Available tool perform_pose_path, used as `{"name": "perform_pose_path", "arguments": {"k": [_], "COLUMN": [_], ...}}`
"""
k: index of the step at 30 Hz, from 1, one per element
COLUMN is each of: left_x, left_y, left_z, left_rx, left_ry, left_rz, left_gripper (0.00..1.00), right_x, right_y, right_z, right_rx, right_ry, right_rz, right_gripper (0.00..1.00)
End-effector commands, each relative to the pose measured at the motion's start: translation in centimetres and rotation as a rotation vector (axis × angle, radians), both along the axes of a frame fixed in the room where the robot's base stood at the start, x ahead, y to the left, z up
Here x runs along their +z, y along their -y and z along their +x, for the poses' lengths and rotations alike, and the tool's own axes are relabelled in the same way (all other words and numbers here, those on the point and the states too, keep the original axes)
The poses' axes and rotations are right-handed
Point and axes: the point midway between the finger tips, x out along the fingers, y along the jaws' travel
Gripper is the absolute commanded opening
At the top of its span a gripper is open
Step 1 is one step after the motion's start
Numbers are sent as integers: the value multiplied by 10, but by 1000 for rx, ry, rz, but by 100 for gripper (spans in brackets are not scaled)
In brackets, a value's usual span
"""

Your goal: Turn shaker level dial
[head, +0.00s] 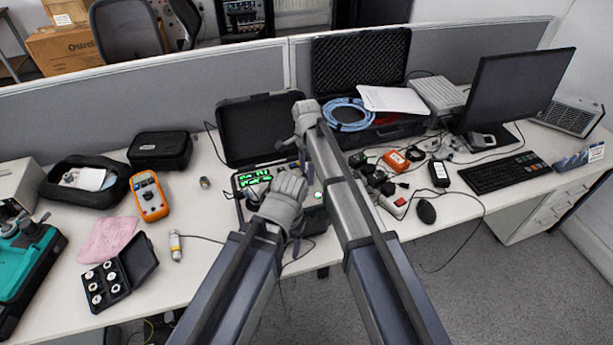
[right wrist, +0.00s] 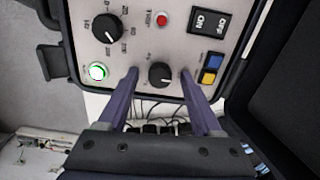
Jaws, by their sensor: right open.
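The shaker unit in the open black case shows a grey panel (right wrist: 140,45) in the right wrist view. A small black dial (right wrist: 160,74) with a white pointer mark sits between the two fingers of my right gripper (right wrist: 159,80), which is open; a gap shows on both sides. I cannot tell whether the fingertips reach down beside it. A larger black dial (right wrist: 106,28) with scale marks is at upper left. Labels are too small to read. In the head view my arms hide much of the panel; my left wrist (head: 284,200) is over the case and its fingers are hidden.
Beside the dials are a lit green button (right wrist: 98,72), a red button (right wrist: 162,19), an ON/OFF switch (right wrist: 209,22) and a blue button (right wrist: 214,61). A green-lit display (head: 255,177) shows in the head view. An orange meter (head: 149,195) and cables lie nearby.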

Motion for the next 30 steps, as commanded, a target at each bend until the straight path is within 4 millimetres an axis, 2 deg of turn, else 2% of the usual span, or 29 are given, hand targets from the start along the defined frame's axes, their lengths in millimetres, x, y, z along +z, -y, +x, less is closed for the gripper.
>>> {"name": "perform_pose_path", "arguments": {"k": [7, 24, 30], "left_x": [0, 0, 0], "left_y": [0, 0, 0], "left_z": [0, 0, 0], "left_rx": [0, 0, 0], "left_ry": [0, 0, 0], "left_rz": [0, 0, 0], "left_gripper": [67, 67, 67], "right_x": [0, 0, 0], "right_y": [0, 0, 0], "right_z": [0, 0, 0], "right_rx": [0, 0, 0], "right_ry": [0, 0, 0], "right_rz": [0, 0, 0], "right_gripper": [65, 1, 0]}}
